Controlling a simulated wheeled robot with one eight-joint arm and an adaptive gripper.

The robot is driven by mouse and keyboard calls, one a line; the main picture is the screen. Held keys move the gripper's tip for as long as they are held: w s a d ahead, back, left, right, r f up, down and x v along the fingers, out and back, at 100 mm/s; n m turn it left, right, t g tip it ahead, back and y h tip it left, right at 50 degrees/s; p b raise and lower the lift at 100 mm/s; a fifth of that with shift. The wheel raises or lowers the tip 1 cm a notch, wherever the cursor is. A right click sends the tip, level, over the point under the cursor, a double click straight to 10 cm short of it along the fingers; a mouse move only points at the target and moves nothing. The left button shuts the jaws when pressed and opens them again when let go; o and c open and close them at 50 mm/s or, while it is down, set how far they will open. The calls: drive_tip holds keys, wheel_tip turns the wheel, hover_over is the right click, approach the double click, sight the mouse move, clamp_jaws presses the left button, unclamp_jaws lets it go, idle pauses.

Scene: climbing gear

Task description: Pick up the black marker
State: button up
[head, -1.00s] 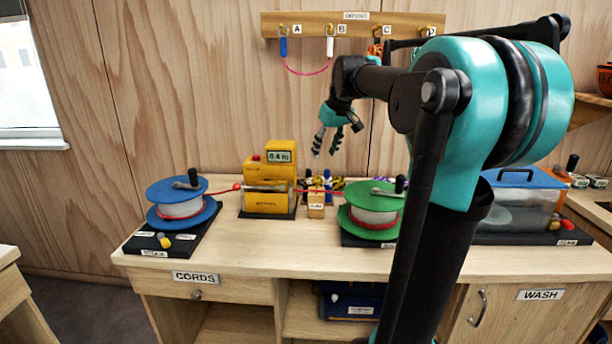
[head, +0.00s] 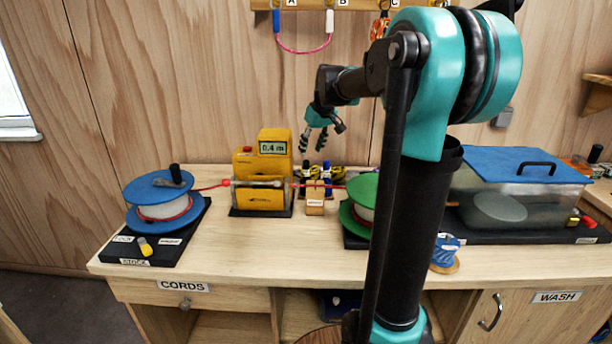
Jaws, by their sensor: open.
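The black marker (head: 305,176) appears to stand upright in a small wooden holder (head: 315,208) on the bench, beside a blue marker (head: 327,174). It is small in the head view and its lower part is hard to make out. My gripper (head: 312,145) is open and empty, fingers pointing down. In the picture it is just above the two markers; its exact height and depth relative to them cannot be told.
A yellow measuring device (head: 262,165) reading 0.4 m stands left of the holder. A red cord (head: 210,187) runs from the blue reel (head: 158,190) towards the green reel (head: 360,190). A blue-lidded tub (head: 500,192) is at right.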

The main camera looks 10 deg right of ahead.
sight(307, 161)
drive_tip(key=shift+x, duration=4.4)
drive_tip(key=shift+a, duration=0.1)
clamp_jaws()
